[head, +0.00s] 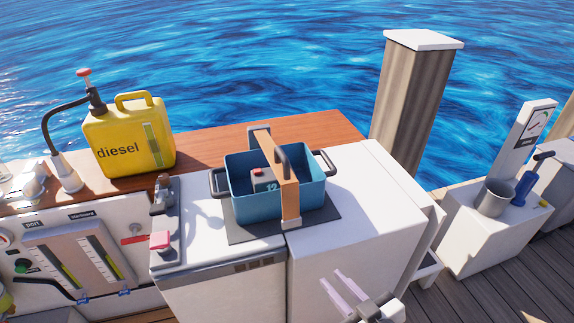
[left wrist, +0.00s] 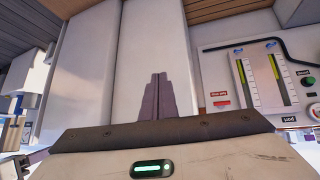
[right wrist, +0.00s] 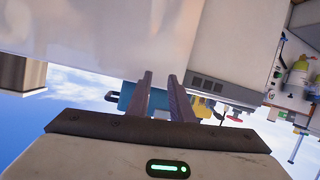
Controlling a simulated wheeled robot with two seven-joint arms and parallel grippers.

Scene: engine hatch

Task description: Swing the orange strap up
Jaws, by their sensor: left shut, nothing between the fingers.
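The orange strap (head: 285,180) runs across the top of the blue battery box (head: 242,200) in the head view, from a dark bracket at the back to a pale end piece at the front. A dark handle stands up beside it, and a battery with a red cap shows inside the box. My right gripper (head: 332,276) is in front of the white cabinet, below the strap's front end and apart from it. Its fingers are open and empty in the right wrist view (right wrist: 162,90). My left gripper (left wrist: 157,76) is shut and empty, facing white panels; the head view does not show it.
The box stands on a dark mat (head: 240,233) on the white cabinet top. A yellow diesel can (head: 118,158) and a red switch (head: 160,241) are to the left. A wooden post (head: 408,100) rises behind right.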

